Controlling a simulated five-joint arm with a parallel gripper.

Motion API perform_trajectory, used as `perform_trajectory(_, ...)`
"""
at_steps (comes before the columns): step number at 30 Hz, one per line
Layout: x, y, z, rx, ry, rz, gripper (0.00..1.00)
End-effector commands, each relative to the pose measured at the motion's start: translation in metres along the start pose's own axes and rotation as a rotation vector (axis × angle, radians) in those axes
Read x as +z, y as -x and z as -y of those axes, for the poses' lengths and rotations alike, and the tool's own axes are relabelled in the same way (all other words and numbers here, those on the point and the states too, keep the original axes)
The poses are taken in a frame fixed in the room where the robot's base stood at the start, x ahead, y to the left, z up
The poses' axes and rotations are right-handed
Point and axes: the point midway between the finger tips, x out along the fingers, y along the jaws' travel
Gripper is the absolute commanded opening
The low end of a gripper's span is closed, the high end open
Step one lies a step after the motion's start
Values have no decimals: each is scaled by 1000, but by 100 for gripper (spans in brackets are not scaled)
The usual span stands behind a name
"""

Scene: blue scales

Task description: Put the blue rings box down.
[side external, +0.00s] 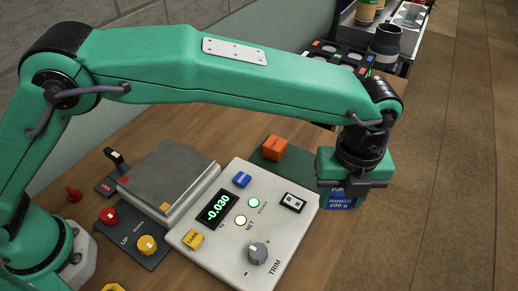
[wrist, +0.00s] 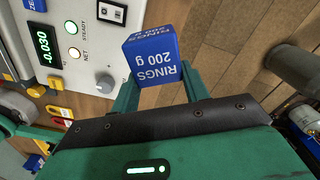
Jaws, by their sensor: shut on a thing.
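The blue rings box (side external: 341,201), labelled "RINGS 200 g", is in my gripper (side external: 350,186), to the right of the white scale console. In the side view the gripper covers most of the box; only its lower part shows. In the wrist view the box (wrist: 152,58) sits between the two green fingers of my gripper (wrist: 158,82), which are shut on it. The underside of the box is hidden, so I cannot tell whether it touches anything. The scale's grey weighing plate (side external: 168,176) is bare, and the display (side external: 216,208) reads -0.030.
An orange block (side external: 274,148) stands on a dark green mat (side external: 262,163) behind the console (side external: 285,222). A grey TRIM knob (side external: 257,253) and red (side external: 109,216) and yellow (side external: 147,245) buttons stick up. Cups and a dark jar (side external: 384,43) stand at the back.

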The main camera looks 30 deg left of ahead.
Motion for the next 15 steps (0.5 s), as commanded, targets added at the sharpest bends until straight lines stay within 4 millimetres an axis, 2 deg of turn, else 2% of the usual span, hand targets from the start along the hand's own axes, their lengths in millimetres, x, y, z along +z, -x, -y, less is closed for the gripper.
perform_trajectory(9,12,-7,25,-1,-320,0,13)
perform_trajectory(15,16,-11,34,0,-458,0,13)
